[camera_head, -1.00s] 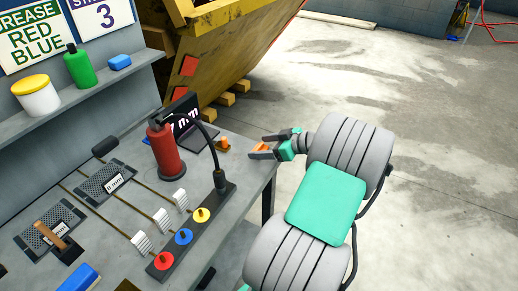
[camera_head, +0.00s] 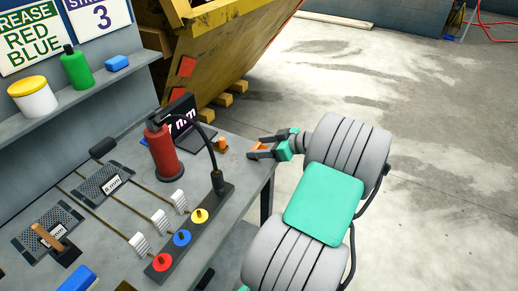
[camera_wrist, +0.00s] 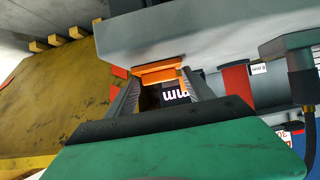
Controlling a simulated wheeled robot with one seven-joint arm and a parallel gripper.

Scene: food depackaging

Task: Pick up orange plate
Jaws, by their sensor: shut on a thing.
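My gripper (camera_head: 259,148) is at the right edge of the grey workbench, and its fingers are shut on the orange plate (camera_head: 261,147). In the wrist view the orange plate (camera_wrist: 160,74) shows as a bright orange piece across the tips of the two dark fingers of my gripper (camera_wrist: 160,85). The fingers hide part of it. I cannot tell whether the plate touches the bench.
A small orange piece (camera_head: 221,143) stands on the bench left of my gripper. A dark display (camera_head: 182,117), a red cylinder (camera_head: 164,152) and a black strip with coloured knobs (camera_head: 222,199) are nearby. A yellow skip (camera_head: 205,50) stands behind. Floor at right is clear.

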